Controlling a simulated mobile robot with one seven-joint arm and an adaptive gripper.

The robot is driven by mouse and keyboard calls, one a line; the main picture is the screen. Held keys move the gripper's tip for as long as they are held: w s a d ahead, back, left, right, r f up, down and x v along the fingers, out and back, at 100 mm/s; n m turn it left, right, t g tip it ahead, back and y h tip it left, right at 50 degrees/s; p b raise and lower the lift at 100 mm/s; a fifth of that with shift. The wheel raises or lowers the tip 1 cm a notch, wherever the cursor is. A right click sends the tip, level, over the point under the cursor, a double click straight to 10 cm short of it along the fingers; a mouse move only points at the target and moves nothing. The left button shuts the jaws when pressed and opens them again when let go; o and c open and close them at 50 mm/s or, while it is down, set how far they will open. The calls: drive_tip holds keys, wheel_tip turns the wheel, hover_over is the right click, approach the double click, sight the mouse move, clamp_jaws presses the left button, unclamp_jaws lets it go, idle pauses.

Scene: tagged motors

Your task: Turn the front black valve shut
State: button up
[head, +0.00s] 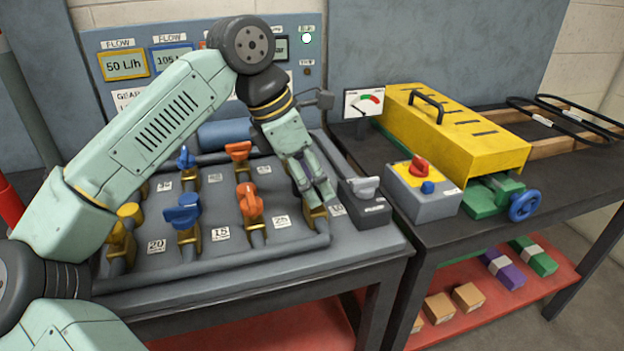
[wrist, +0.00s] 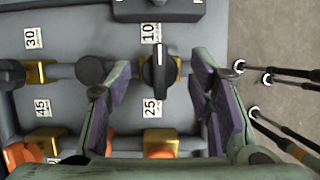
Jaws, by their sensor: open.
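The front black valve (wrist: 159,72) shows in the wrist view beside the label 10. Its black handle stands crosswise to the grey pipe, on a brass body (wrist: 176,70). My gripper (wrist: 155,78) is open, with one finger on each side of the handle and a gap visible on both sides. In the head view my gripper (head: 319,203) points down at the right front of the panel. It hides the black handle there, and only some brass shows under the fingers. I cannot tell how deep the fingertips reach.
An orange valve (head: 250,203) stands left of my gripper, and a grey lever box (head: 365,203) stands close on the right. Another black valve (wrist: 11,74) is at the left edge of the wrist view. A blue valve (head: 183,212) is farther left in the head view.

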drive_tip(key=v, duration=1.1)
drive_tip(key=shift+r, duration=0.25)
